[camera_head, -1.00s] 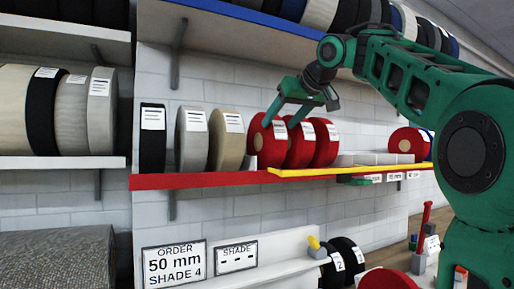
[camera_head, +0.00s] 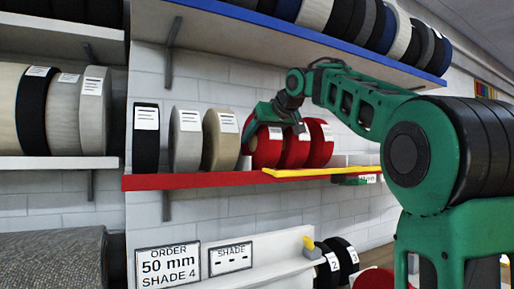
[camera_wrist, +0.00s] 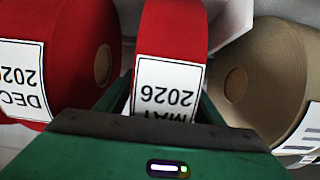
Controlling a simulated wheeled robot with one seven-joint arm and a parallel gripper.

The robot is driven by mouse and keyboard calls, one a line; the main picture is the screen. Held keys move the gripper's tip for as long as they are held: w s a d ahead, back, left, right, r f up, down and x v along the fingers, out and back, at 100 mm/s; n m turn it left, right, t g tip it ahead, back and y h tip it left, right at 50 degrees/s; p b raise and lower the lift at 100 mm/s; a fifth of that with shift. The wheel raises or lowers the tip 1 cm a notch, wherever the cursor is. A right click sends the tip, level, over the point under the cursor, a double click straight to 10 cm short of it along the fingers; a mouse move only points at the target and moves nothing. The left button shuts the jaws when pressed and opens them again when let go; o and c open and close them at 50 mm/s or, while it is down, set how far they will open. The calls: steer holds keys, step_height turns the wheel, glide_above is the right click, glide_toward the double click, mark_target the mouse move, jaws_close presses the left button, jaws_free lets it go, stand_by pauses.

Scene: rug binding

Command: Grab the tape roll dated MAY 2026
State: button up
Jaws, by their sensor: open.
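The red tape roll dated MAY 2026 (camera_wrist: 168,35) stands at the centre of the wrist view, its label upside down and its lower part hidden by my gripper. My gripper (camera_wrist: 165,108) is open, with a green finger on each side of this roll. I cannot tell whether the fingers touch it. In the head view, it matches the leftmost red roll (camera_head: 268,150), standing on the shelf, and my gripper (camera_head: 258,125) is at its top. The labels are not legible there.
A red roll labelled DEC (camera_wrist: 70,50) is close on the left in the wrist view, and a tan roll (camera_wrist: 275,75) on the right. The rolls stand on a red-edged shelf (camera_head: 190,181) with a yellow strip (camera_head: 320,173). A blue-edged shelf (camera_head: 300,35) is above.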

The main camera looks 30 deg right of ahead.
jaws_close()
steer(key=shift+r, duration=0.1)
